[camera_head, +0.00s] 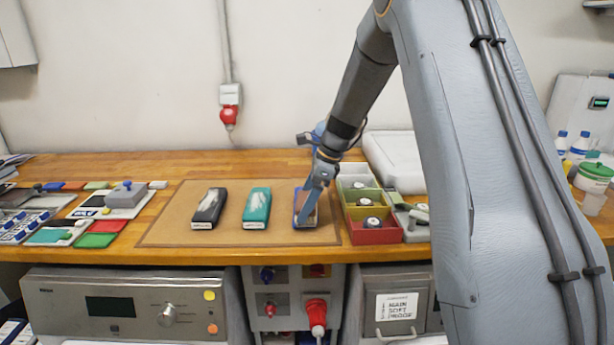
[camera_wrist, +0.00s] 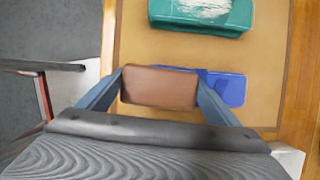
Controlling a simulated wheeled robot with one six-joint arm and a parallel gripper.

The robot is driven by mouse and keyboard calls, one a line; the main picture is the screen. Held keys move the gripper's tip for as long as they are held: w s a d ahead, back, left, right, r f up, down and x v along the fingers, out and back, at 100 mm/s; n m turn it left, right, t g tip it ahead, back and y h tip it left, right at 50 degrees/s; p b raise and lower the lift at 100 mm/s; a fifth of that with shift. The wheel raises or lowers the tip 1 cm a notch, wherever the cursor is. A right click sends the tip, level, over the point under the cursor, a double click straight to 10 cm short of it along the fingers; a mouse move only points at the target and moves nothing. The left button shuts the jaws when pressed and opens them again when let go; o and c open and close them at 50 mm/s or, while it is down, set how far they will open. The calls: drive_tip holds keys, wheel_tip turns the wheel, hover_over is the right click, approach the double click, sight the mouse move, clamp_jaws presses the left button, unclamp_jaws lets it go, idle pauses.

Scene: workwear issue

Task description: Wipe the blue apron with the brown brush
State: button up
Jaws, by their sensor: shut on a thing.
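My gripper (camera_wrist: 160,92) is shut on the brown brush (camera_wrist: 158,86), which lies crosswise between its two fingers. The blue apron (camera_wrist: 235,89) shows beside and behind the brush in the wrist view, partly covered by it. In the head view my gripper (camera_head: 308,207) is low over the blue apron (camera_head: 296,203), and only the apron's edges show. I cannot tell whether the brush touches the apron. No white patch shows on the visible part of the blue apron.
A teal folded piece (camera_head: 257,213) and a black one (camera_head: 208,211), both with white patches, lie left on the brown mat (camera_head: 165,232). Open compartment boxes (camera_head: 373,236) stand close on the right. Coloured swatches (camera_head: 95,240) lie at the far left.

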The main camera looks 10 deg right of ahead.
drive_tip(key=r, duration=0.2)
drive_tip(key=shift+w+r+p, duration=0.25)
drive_tip(key=shift+r+p, duration=0.05)
drive_tip(key=shift+s+r+p, duration=0.1)
drive_tip(key=shift+r+p, duration=2.1)
drive_tip(key=shift+r, duration=0.6)
